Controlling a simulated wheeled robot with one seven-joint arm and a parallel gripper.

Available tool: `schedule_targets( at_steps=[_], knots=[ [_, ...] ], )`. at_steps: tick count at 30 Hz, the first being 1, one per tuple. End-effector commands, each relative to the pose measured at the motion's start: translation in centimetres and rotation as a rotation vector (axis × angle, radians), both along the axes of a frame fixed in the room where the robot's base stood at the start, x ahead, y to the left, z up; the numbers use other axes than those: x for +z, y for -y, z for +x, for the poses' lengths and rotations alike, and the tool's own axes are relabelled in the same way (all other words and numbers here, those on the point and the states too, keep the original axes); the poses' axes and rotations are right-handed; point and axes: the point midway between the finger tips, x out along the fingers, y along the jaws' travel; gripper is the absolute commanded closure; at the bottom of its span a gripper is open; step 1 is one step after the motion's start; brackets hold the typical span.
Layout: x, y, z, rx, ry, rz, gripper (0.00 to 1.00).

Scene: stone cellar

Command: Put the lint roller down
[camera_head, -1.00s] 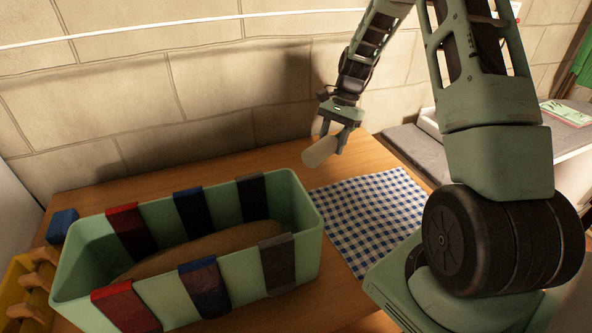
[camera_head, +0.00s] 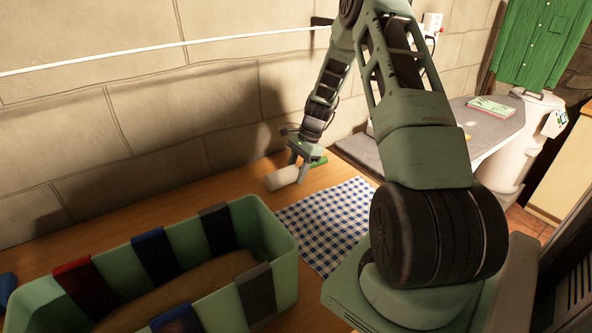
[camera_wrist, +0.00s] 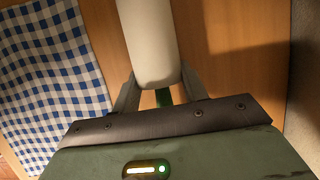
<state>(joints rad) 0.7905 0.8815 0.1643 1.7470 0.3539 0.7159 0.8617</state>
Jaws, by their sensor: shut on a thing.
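The lint roller has a white cylinder (camera_head: 283,177) and a green handle (camera_head: 319,161). My gripper (camera_head: 302,174) is shut on it, close to where cylinder and handle meet. The roller lies roughly level, at or just above the wooden table (camera_head: 215,197), behind the checked cloth; I cannot tell whether it touches the wood. In the wrist view, the white cylinder (camera_wrist: 150,40) points away from my gripper (camera_wrist: 163,95), with bare wood around it and a bit of green handle between the fingers.
A blue-and-white checked cloth (camera_head: 325,222) lies in front of the roller. A green bin with coloured straps (camera_head: 272,235) stands at the front left. The stone wall (camera_head: 200,110) rises close behind. Bare wood lies left of the roller.

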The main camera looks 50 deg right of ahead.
Motion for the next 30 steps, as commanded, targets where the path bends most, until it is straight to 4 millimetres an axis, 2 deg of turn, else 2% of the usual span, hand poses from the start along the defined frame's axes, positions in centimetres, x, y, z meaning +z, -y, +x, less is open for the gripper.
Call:
schedule_targets(
  at_steps=[11,12,14,25,30],
  knots=[
    [-0.6,0.0,0.1,0.001,0.001,0.000,0.81],
    [-0.5,0.0,0.1,0.001,0.002,0.000,0.48],
    [-0.5,0.0,0.1,0.001,0.002,0.000,0.35],
    [0.0,0.1,0.0,0.001,0.002,-0.003,0.35],
    [2.3,1.1,-0.1,0.001,0.005,-0.004,0.35]
  ],
)
